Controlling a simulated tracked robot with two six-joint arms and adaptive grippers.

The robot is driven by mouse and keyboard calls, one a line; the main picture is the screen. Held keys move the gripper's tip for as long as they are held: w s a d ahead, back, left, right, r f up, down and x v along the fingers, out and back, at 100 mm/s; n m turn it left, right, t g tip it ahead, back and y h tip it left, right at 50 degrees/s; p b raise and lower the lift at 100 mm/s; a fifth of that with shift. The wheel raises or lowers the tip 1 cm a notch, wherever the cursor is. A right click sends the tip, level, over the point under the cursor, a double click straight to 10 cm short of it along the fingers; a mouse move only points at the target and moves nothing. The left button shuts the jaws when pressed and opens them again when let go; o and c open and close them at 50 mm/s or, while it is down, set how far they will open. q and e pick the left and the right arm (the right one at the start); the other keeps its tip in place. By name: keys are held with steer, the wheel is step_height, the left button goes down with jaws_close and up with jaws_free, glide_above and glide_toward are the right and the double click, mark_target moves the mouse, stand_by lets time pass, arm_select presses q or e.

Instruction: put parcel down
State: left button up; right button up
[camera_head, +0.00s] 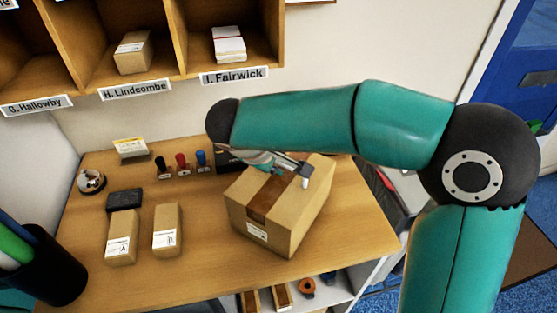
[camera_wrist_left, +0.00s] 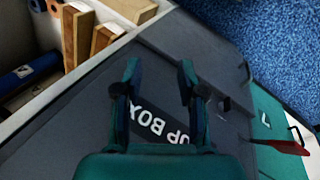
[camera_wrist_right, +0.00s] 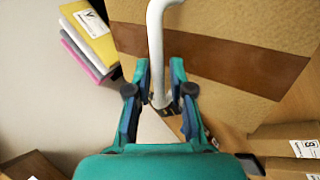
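A large cardboard parcel (camera_head: 262,212) with a brown tape strip and a white label stands on the wooden table. Its taped face fills much of the right wrist view (camera_wrist_right: 240,35). My right gripper (camera_head: 283,163) is over the parcel's top, partly hidden by my arm. In the right wrist view its fingers (camera_wrist_right: 161,80) are drawn in around a thin white bent tube (camera_wrist_right: 156,40) with a dark base; what tool this is cannot be told. My left gripper (camera_wrist_left: 159,75) is open and empty above a dark grey box lid (camera_wrist_left: 75,120) lettered "UP BOX".
Two small parcels (camera_head: 121,237) (camera_head: 167,230) lie at the table's left, with a black pad (camera_head: 124,200) and several stamps (camera_head: 181,163) behind them. A pen cup (camera_head: 45,275) stands front left. Pigeonholes (camera_head: 180,40) hang above. The table's front right (camera_head: 345,235) is bare.

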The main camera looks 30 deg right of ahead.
steer(key=shift+o, duration=0.7)
steer(key=shift+r, duration=0.15)
steer(key=v, duration=1.1)
steer(key=shift+a+r, duration=0.2)
steer(key=shift+r, duration=0.1)
steer(key=shift+s, duration=0.15)
